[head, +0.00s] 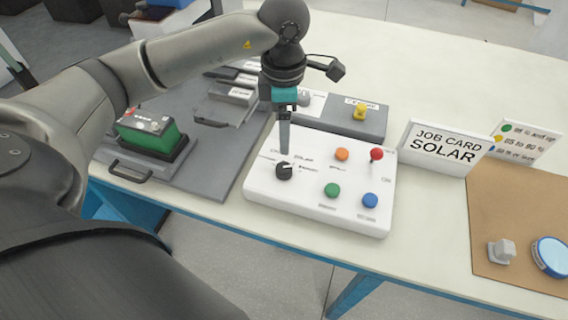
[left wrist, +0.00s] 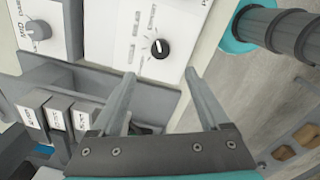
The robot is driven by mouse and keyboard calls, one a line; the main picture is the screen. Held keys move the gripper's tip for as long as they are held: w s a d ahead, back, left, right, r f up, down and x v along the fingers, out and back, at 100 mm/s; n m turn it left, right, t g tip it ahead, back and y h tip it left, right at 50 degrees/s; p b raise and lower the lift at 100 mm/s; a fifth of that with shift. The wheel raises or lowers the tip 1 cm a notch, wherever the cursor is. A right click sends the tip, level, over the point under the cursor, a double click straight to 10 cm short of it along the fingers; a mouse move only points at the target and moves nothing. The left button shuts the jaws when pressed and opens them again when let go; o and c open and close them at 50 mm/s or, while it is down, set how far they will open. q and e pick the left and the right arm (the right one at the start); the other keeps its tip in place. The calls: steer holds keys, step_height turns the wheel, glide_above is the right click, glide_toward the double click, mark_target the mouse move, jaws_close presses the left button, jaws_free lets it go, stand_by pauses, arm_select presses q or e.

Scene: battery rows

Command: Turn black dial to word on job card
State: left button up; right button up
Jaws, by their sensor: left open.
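The black dial (head: 284,171) sits at the left of a white control panel (head: 262,196), with small printed words around it. One word above it looks like SOLAR; the others are too small to read surely. The dial also shows in the left wrist view (left wrist: 160,49) with a white mark, whose exact heading I cannot tell. My left gripper (head: 284,150) points down just above the dial. In the left wrist view its open fingers (left wrist: 160,75) are apart and empty, with the dial beyond their tips.
A green battery (head: 150,132) sits in a tray at left. A grey box with a yellow knob (head: 360,111) stands behind.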

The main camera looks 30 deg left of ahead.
mark_target(284, 167)
arm_select(q)
step_height(284, 167, down, 12)
steer(key=shift+w+f+b, duration=0.1)
steer(key=shift+w+b, duration=0.05)
steer(key=shift+b, duration=0.5)
jaws_close()
